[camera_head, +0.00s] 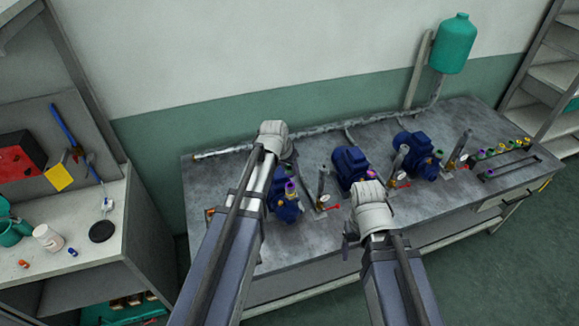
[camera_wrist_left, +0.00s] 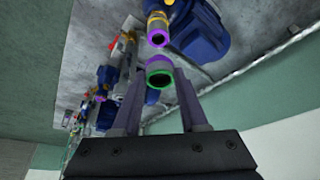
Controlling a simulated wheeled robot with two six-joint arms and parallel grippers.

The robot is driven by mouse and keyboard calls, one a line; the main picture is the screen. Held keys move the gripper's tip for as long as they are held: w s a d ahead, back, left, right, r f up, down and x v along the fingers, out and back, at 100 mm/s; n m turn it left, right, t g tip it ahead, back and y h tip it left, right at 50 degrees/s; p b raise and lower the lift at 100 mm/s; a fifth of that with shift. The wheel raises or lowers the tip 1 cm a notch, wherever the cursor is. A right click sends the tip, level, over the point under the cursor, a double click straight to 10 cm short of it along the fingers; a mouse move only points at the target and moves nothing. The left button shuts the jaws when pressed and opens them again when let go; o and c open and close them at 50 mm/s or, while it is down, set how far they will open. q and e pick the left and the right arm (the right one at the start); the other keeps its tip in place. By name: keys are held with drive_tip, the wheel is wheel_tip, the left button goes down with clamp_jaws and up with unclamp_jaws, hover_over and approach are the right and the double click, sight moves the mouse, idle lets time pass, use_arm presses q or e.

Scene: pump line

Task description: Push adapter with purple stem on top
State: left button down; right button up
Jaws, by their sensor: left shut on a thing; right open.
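My left gripper (camera_wrist_left: 160,100) is shut on an adapter (camera_wrist_left: 159,74) with a green ring around its dark open end and a purple part behind the ring. Just beyond it in the left wrist view is the purple-ringed port (camera_wrist_left: 158,39) of a blue pump (camera_wrist_left: 203,35). The adapter and port look close, with a small gap in this view; I cannot tell the true distance. In the head view my left gripper is over the leftmost blue pump (camera_head: 286,211), largely hidden by my arm. My right gripper (camera_head: 350,232) is open near the bench's front edge.
Two more blue pumps, the middle one (camera_head: 350,164) and the right one (camera_head: 413,154), stand on the grey bench (camera_head: 320,250) among upright pipes and red-handled valves. Several coloured adapters (camera_head: 502,149) sit at the right end. A pipe runs along the back to a green tank (camera_head: 453,44).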

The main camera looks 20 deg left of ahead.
use_arm(q)
drive_tip(key=shift+f+b, duration=1.85)
drive_tip(key=shift+f, duration=0.4)
drive_tip(key=shift+f+b, duration=0.65)
drive_tip(key=shift+c, duration=1.8)
unclamp_jaws()
drive_tip(key=shift+r, duration=0.1)
drive_tip(key=shift+p+v, duration=2.8)
drive_tip(key=shift+v, duration=0.15)
drive_tip(key=p, duration=0.7)
approach(288, 175)
drive_tip(key=shift+s+r, duration=0.25)
drive_tip(key=shift+r, duration=0.1)
drive_tip(key=shift+a, duration=0.1)
